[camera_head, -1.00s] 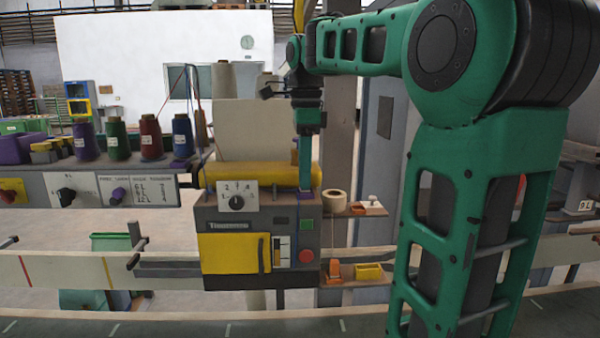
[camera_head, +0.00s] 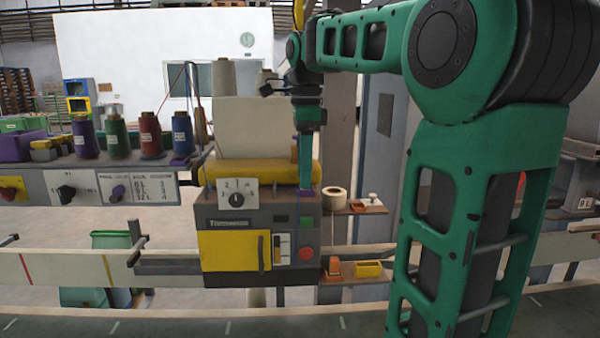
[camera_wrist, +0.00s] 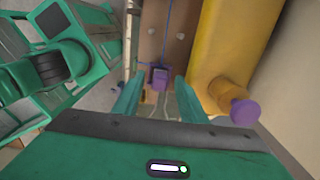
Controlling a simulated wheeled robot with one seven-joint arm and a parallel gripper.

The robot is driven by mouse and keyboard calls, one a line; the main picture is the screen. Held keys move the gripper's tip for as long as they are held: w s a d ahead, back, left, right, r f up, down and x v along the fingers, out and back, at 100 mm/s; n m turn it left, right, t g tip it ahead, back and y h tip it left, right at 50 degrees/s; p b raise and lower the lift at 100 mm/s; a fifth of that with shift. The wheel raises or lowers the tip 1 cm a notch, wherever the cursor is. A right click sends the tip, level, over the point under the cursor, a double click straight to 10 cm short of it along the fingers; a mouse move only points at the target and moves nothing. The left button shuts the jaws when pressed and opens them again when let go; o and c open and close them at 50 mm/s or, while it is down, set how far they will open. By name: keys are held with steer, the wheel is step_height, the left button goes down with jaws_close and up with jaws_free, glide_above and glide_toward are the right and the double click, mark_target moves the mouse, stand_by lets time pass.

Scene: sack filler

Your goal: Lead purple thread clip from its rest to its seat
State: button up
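The purple thread clip (camera_wrist: 159,77) shows in the wrist view between my fingertips, with a strip of space on each side of it. Thin blue thread runs up from it. My gripper (camera_wrist: 158,85) has its two teal fingers apart and looks open around the clip. In the head view my gripper (camera_head: 305,187) points down at the top right of the grey sack filler (camera_head: 225,215), beside the end of the yellow roller (camera_head: 262,173). The clip itself is too small to make out there; thin purple thread shows at the fingertips. I cannot tell whether the clip touches its support.
The yellow roller (camera_wrist: 212,50) with a purple end knob (camera_wrist: 245,112) lies close right of my fingers. A shelf (camera_head: 350,207) with a tape roll (camera_head: 334,196) stands right of the filler. Several thread cones, including a blue one (camera_head: 182,135), stand on the left ledge.

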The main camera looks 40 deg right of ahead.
step_height(320, 180, up, 11)
stand_by(0.8)
steer(key=shift+f, duration=0.15)
